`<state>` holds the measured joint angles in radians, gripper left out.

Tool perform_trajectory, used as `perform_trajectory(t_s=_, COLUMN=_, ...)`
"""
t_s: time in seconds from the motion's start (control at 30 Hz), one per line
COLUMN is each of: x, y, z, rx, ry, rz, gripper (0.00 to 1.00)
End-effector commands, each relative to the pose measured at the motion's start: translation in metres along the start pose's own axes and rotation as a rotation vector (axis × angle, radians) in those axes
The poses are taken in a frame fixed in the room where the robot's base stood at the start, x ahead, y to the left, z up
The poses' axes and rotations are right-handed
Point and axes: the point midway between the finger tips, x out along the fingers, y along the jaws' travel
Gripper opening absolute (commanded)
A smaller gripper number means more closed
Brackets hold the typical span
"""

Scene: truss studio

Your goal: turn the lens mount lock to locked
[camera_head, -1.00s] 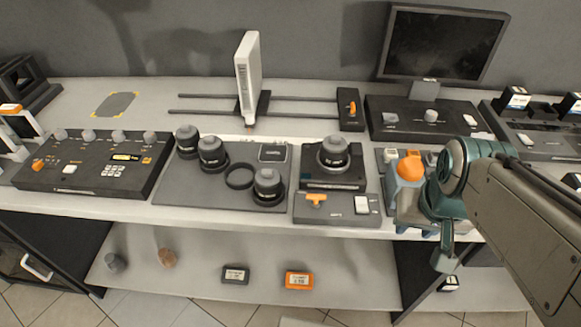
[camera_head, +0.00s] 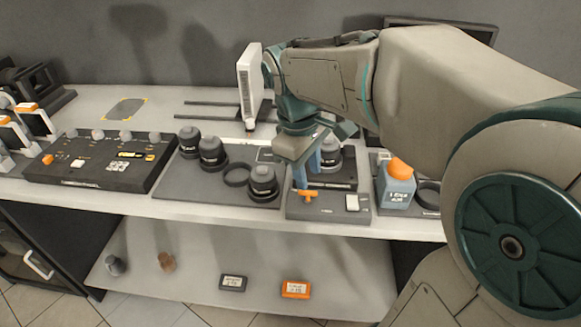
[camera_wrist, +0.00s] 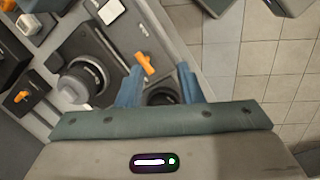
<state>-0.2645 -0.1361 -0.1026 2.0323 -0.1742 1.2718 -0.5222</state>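The lens mount lock is an orange lever (camera_head: 308,195) on the front of the dark lens mount station (camera_head: 330,208). The lever also shows in the wrist view (camera_wrist: 146,64), lying diagonally. A black lens (camera_head: 330,155) stands on the station, partly hidden by my gripper in the head view; it shows clearly in the wrist view (camera_wrist: 84,78). My gripper (camera_head: 306,175) points down just above the lever. Its blue fingers (camera_wrist: 160,68) are apart, with the lever showing between them near the left finger. I cannot tell whether they touch it.
Several lenses, one a black lens (camera_head: 262,182), stand on the grey mat (camera_head: 185,190) to the left. A white switch (camera_head: 352,202) is right of the lever. An orange-capped bottle (camera_head: 397,183) stands further right. A white upright device (camera_head: 250,85) is behind.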

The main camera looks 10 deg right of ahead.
Motion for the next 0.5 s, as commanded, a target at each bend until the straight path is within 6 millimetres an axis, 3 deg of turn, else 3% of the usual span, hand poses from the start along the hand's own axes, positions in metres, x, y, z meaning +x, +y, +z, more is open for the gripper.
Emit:
perform_trajectory(t_s=0.03, x=0.001, y=0.004, z=-0.017, rx=-0.105, ry=-0.046, rz=0.006, gripper=0.33)
perform_trajectory(t_s=0.2, x=-0.011, y=0.015, z=-0.052, rx=-0.373, ry=-0.175, rz=0.016, gripper=0.33)
perform_trajectory(t_s=0.37, x=-0.017, y=0.018, z=-0.069, rx=-0.498, ry=-0.240, rz=0.017, gripper=0.33)
perform_trajectory(t_s=0.5, x=-0.013, y=0.019, z=-0.071, rx=-0.527, ry=-0.258, rz=0.014, gripper=0.33)
